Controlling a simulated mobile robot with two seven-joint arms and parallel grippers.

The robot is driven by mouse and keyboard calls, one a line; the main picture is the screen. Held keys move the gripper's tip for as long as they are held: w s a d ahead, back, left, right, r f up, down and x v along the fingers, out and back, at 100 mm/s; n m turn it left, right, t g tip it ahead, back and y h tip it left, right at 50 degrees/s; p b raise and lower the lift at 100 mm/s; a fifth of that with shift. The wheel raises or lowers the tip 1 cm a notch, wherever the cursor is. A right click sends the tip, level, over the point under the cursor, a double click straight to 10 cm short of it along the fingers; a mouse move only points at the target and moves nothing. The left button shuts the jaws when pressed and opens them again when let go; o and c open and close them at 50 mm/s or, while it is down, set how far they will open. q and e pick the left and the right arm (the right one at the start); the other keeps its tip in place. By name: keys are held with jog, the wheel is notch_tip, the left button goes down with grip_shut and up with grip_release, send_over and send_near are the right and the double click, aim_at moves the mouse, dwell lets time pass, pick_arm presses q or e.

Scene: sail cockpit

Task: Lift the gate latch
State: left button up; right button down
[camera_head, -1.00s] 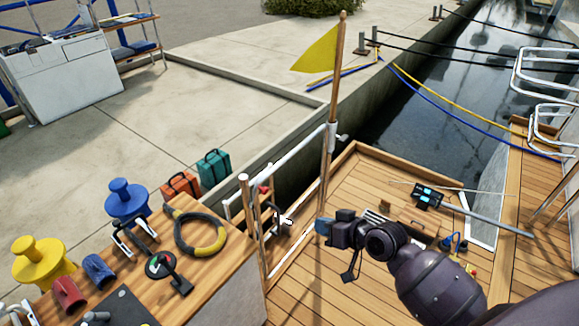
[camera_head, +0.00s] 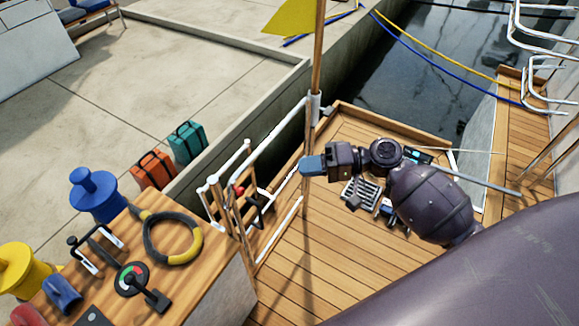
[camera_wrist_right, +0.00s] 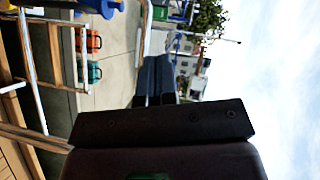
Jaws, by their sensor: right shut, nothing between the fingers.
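The gate (camera_head: 274,143) of white tubes stands open-framed at the deck's left edge, beside the flagpole (camera_head: 316,60). A small red-tipped part (camera_head: 239,191) and a dark handle (camera_head: 257,204) sit low on it; one may be the latch, but I cannot tell which. My right gripper (camera_head: 308,166) is shut and empty, its blue fingertips pointing left, and appears right of the gate in the picture. In the right wrist view its shut fingers (camera_wrist_right: 156,78) point toward the quay, with nothing between them. My left gripper is out of view.
Orange (camera_head: 153,170) and teal (camera_head: 186,142) cases stand behind the gate. Loose gear lies on deck below my arm. The lower-middle deck is clear.

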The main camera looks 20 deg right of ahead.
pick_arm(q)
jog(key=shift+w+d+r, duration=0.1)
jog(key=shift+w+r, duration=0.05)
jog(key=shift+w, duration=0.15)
pick_arm(e)
send_near(232, 188)
jog(key=w, duration=0.4)
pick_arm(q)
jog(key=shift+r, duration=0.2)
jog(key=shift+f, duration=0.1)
pick_arm(e)
jog(key=shift+s+a+f, duration=0.2)
jog(key=shift+s+a, duration=0.05)
jog(key=shift+a, duration=0.35)
jog(key=shift+s+a+f, duration=0.2)
jog(key=shift+s+a, duration=0.05)
jog(key=shift+a, duration=0.4)
jog(key=shift+s+a+f, duration=0.25)
jog(key=shift+a, duration=0.35)
pick_arm(q)
jog(key=shift+p, duration=0.3)
pick_arm(e)
jog(key=shift+r, duration=0.1)
